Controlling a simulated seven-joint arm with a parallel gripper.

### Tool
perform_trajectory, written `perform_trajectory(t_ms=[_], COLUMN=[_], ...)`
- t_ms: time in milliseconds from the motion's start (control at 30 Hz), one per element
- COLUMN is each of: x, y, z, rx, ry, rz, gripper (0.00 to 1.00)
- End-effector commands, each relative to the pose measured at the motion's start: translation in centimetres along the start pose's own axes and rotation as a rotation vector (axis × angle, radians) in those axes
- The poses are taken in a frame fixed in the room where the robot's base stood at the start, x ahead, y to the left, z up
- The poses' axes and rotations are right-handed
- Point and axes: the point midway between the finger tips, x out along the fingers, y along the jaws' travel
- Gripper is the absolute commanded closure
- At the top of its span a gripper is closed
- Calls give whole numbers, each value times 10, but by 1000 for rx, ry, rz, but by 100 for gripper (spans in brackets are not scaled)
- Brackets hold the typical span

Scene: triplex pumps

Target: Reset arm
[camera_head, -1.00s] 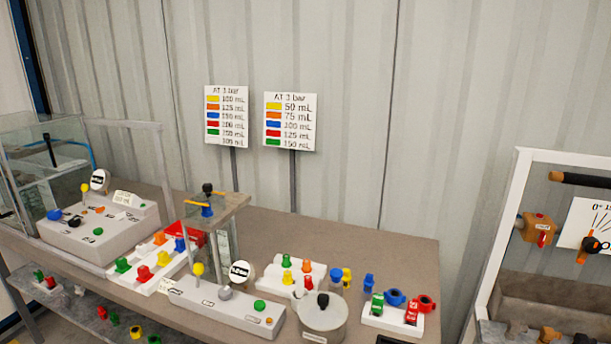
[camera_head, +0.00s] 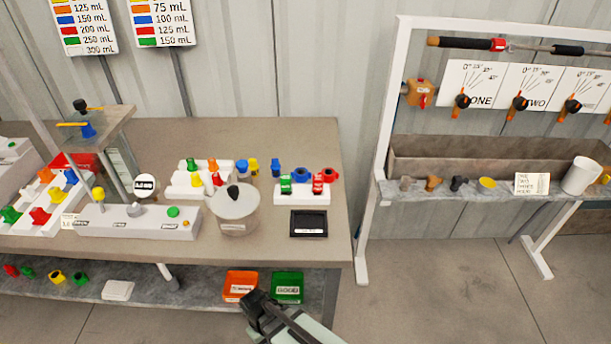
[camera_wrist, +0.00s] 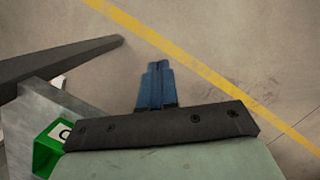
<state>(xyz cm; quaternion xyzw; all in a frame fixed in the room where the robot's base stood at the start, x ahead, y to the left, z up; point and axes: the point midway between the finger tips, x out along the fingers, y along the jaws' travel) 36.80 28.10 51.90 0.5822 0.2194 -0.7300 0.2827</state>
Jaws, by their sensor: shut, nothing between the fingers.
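My gripper (camera_wrist: 157,88) shows in the wrist view with its blue fingers together and nothing between them. It points over bare floor crossed by a yellow line (camera_wrist: 210,75). In the head view, part of my arm (camera_head: 285,320) shows at the bottom, in front of the table's lower shelf. The fingers cannot be made out there.
A green bin (camera_head: 287,287) and an orange bin (camera_head: 240,284) sit on the lower shelf (camera_head: 190,285) close to my arm. The table (camera_head: 265,140) above carries pumps and coloured parts. A white-framed rack (camera_head: 378,150) stands right. Floor between is clear.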

Motion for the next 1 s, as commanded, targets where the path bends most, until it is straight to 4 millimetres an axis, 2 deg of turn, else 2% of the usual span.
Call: perform_trajectory(t_ms=[33,100,400,700,1000], x=[11,24,72,112,141], y=[14,28,77,103,116], z=[17,34,110,179,231], rx=[36,78,249,414,572], ry=[-25,-55,-173,-274,-345], rz=[-13,-28,-89,-167,-253], gripper=[100,100,100,100,100])
